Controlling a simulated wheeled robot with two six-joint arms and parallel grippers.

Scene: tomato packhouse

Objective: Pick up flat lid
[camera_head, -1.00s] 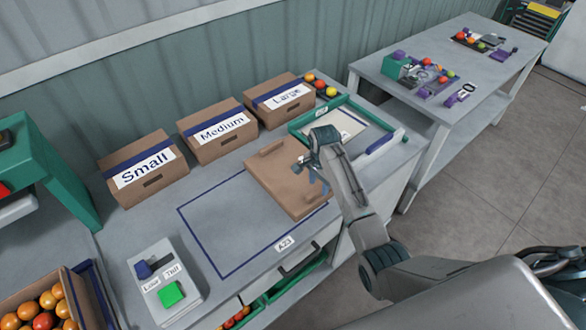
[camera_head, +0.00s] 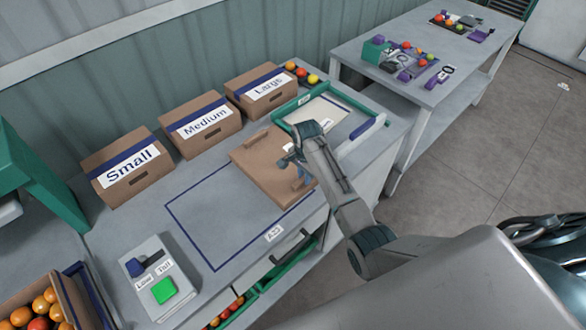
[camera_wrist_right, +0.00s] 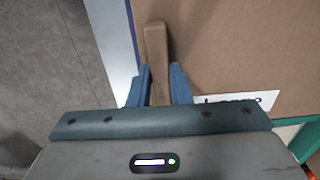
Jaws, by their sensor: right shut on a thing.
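The flat lid (camera_head: 258,172) is a brown board with raised grip bars at opposite ends. It lies on the grey bench, partly over the right end of the blue outlined rectangle. My right gripper (camera_head: 298,172) is at the lid's right end, with the arm hiding part of that edge. In the right wrist view the fingers (camera_wrist_right: 158,86) are shut on a brown grip bar (camera_wrist_right: 155,42), one on each side, with the lid's flat face (camera_wrist_right: 235,45) to the right. My left gripper is out of view.
Boxes marked Small (camera_head: 122,173), Medium (camera_head: 198,128) and Large (camera_head: 262,90) stand behind the lid. A green-edged tray (camera_head: 293,112) is just right of it. A control box with a green button (camera_head: 163,291) is front left. The outlined area's left part is clear.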

